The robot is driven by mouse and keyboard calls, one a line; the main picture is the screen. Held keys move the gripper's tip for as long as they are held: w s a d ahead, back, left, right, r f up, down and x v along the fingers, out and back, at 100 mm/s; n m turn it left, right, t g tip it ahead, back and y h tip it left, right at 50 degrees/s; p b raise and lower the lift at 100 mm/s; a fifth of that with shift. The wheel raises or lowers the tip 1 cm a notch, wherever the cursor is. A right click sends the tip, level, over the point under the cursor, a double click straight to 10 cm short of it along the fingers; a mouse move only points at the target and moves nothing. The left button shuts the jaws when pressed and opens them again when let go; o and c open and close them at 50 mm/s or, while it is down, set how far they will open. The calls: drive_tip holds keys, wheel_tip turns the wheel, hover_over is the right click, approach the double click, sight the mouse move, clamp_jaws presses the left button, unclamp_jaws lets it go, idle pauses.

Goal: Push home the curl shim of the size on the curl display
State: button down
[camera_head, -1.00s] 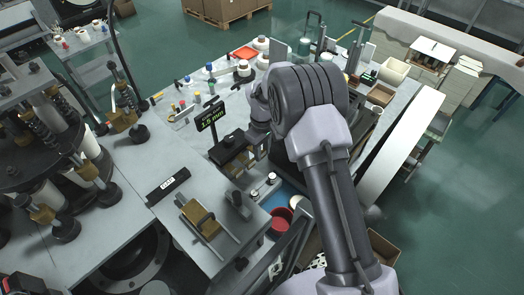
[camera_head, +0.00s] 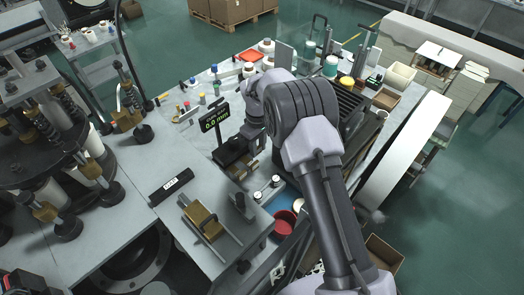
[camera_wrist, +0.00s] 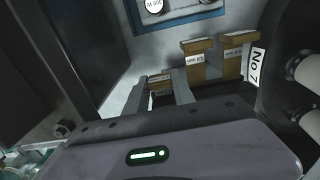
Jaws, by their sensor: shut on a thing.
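The curl display (camera_head: 213,119) stands on a post on the bench and seems to read 0.0 mm. My gripper (camera_head: 254,145) is low at the dark shim holder (camera_head: 231,157), partly hidden by my arm. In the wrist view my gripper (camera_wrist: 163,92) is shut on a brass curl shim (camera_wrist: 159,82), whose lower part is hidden. Two more brass shims, a middle one (camera_wrist: 196,60) and a right one (camera_wrist: 235,55), stand beyond it to the right, apart from the fingers. They carry small labels too blurred to read surely.
A No 7 plate (camera_wrist: 257,66) and pale round rods (camera_wrist: 304,68) stand close on the right of the wrist view. A brass block on rails (camera_head: 204,222) and a dark labelled bar (camera_head: 172,187) lie on the front bench. A red bowl (camera_head: 284,222) sits nearby.

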sight(258, 147)
drive_tip(key=c, duration=1.3)
unclamp_jaws()
wheel_tip(258, 147, up, 18)
drive_tip(key=shift+f+p, duration=0.2)
drive_tip(key=shift+p, duration=0.25)
